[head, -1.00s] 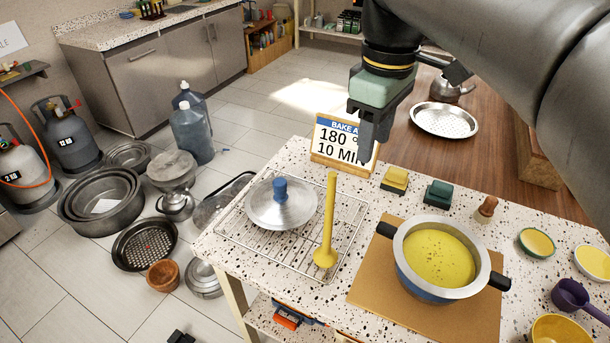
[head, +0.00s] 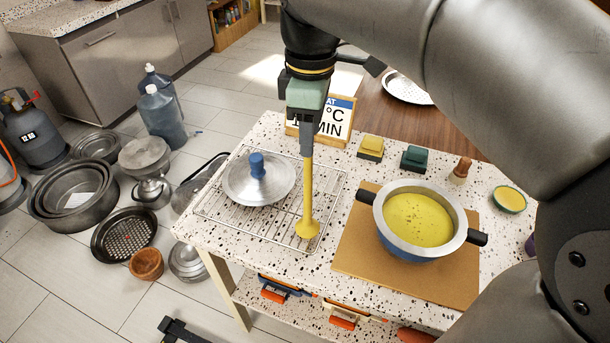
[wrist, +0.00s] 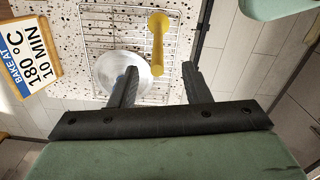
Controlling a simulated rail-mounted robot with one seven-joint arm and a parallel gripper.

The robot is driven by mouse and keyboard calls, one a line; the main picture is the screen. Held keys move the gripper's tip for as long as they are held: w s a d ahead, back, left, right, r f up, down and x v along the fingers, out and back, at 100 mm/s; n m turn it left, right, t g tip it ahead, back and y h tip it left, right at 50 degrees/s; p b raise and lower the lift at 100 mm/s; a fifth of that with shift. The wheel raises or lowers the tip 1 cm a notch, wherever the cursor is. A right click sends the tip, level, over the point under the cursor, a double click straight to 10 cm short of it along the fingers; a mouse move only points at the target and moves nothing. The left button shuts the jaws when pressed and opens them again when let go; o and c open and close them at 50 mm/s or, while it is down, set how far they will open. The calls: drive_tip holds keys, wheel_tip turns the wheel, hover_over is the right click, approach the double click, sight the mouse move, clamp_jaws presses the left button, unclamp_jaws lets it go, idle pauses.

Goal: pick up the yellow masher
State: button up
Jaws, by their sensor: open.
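The yellow masher (head: 308,190) lies at the right side of a wire rack on the speckled counter, its rounded head toward the front. It also shows in the wrist view (wrist: 158,40), beyond and between my fingers. My gripper (head: 306,150) is over the far end of the handle in the head view, its fingers overlapping it. In the wrist view my gripper (wrist: 160,78) is open with nothing between the fingertips, and the masher appears apart from them.
A steel lid with a blue knob (head: 257,178) sits on the wire rack (head: 222,215), left of the masher. A pot of yellow food (head: 420,220) stands on a brown board to the right. A baking sign (head: 335,122) stands behind my gripper.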

drive_tip(key=shift+w+f+p, duration=0.2)
drive_tip(key=shift+f+p, duration=0.25)
drive_tip(key=shift+f, duration=2.25)
clamp_jaws()
